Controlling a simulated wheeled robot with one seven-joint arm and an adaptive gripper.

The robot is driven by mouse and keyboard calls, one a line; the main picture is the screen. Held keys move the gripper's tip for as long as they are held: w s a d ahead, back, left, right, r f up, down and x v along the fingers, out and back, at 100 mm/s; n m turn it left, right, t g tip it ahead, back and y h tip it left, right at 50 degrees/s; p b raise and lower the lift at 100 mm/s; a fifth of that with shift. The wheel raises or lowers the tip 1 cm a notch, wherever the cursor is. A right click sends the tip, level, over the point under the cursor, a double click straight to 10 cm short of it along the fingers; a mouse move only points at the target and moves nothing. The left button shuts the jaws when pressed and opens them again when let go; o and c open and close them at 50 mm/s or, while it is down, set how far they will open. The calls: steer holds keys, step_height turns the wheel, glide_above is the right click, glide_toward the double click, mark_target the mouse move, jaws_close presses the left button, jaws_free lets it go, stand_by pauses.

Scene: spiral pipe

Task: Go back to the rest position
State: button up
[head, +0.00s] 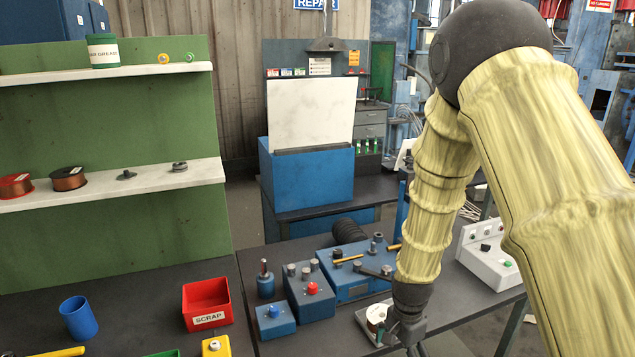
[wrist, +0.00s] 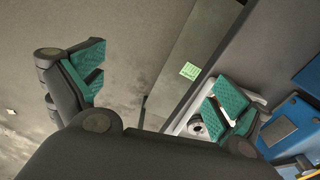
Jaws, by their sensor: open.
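My gripper (head: 398,336) hangs at the end of my yellow arm, low in the head view near the right edge of the dark bench. In the wrist view my gripper (wrist: 160,92) is open, its two green-padded fingers wide apart with nothing between them. A white plate with a round pale part (head: 376,314) is just beside and partly behind my gripper. In the wrist view the round part (wrist: 196,126) shows close to the right finger, which hides some of the plate. I cannot tell whether finger and plate touch.
Blue boxes with knobs (head: 308,293) and a white control box (head: 487,256) flank the arm on the bench (head: 285,347). A red scrap bin (head: 207,300) and blue cup (head: 78,318) stand left. In the wrist view, floor (wrist: 130,50) lies beyond the bench edge.

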steer(key=s+d+f+n, duration=0.2)
steer(key=s+f+n, duration=0.2)
steer(key=s+f, duration=0.65)
steer(key=s+f+n, duration=0.4)
steer(key=s+f, duration=0.1)
steer(key=s, duration=0.6)
steer(key=s+f+n, duration=0.4)
steer(key=s+f, duration=0.2)
steer(key=s, duration=0.6)
steer(key=shift+s+d+f, duration=0.2)
steer(key=shift+s+d, duration=0.05)
